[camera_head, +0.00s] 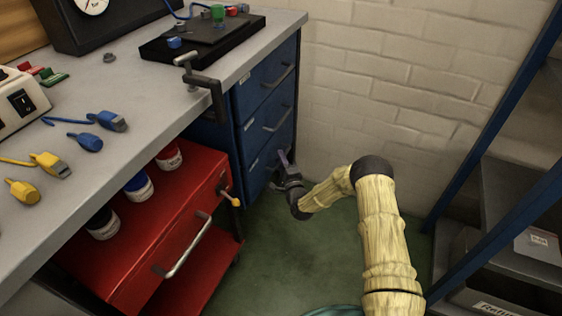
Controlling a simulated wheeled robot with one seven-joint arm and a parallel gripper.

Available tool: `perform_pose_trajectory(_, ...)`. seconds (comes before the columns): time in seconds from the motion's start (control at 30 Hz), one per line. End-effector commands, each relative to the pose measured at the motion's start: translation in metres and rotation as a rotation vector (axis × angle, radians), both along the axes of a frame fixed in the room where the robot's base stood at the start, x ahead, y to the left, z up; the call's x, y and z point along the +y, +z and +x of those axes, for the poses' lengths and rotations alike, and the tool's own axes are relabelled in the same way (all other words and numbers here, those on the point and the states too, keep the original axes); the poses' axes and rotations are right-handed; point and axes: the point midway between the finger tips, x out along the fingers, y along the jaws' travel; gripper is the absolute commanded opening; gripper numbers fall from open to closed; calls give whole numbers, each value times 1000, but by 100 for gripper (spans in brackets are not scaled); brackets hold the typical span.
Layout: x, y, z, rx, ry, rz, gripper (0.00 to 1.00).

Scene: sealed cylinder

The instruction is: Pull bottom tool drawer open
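A blue drawer unit (238,146) stands under the far right end of the workbench, with drawers stacked one above another. Its top drawer (266,80) and middle drawer (264,121) look shut, each with a metal bar handle. The bottom drawer (257,172) also looks flush with the unit. My gripper (285,168) is at the right part of the bottom drawer's front and covers its handle area. The gripper is dark and small here, so I cannot tell whether its fingers are open or closed around the handle.
A red tool cabinet (148,222) with a metal handle (187,246) stands left of my gripper, holding several jars. The grey workbench (120,95) carries tools and a clamp (203,85). A shelf rack (505,205) stands at right. Green floor (285,255) lies clear between.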

Motion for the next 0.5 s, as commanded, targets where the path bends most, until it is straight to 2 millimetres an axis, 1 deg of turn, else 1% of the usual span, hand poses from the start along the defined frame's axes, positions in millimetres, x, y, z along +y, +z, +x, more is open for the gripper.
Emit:
perform_pose_trajectory(0.03,0,0,0,0,0,0,17)
perform_pose_trajectory(0.1,0,0,0,0,0,0,3)
perform_pose_trajectory(0.13,0,0,0,0,0,0,0)
perform_pose_trajectory(0.37,-1,0,0,1,0,0,0)
perform_pose_trajectory(0.5,-5,0,-2,1,-1,0,0)
